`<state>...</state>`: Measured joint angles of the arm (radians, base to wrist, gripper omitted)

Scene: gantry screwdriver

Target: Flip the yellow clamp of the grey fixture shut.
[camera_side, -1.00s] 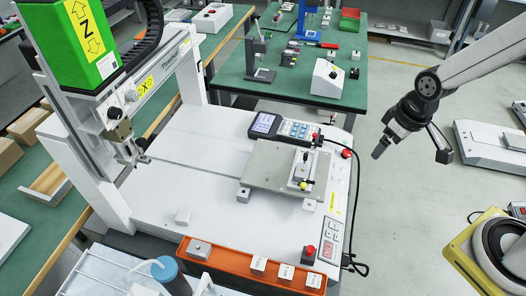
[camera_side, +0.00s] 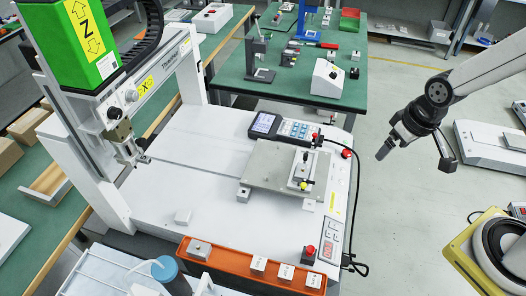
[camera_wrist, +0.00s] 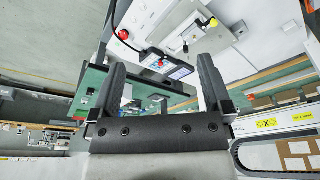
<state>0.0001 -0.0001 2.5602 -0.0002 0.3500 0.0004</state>
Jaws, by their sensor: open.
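The grey fixture (camera_side: 302,172) stands on a flat grey plate (camera_side: 262,166) at the right part of the white machine bed. The yellow tip of its clamp (camera_side: 304,185) shows at the fixture's near side. It is too small to tell the clamp's exact angle. In the wrist view the yellow tip (camera_wrist: 213,22) shows at the upper right, beyond my right finger. My gripper (camera_side: 415,160) hangs in the air to the right of the machine, well apart from the fixture. Its two fingers are spread and empty, as the wrist view also shows (camera_wrist: 162,64).
A handheld controller (camera_side: 284,128) lies behind the plate, with a red button (camera_side: 346,154) to its right. The gantry head (camera_side: 126,140) stands at left. An orange tray (camera_side: 230,262) with small blocks lies along the front. Open air separates my gripper from the bed.

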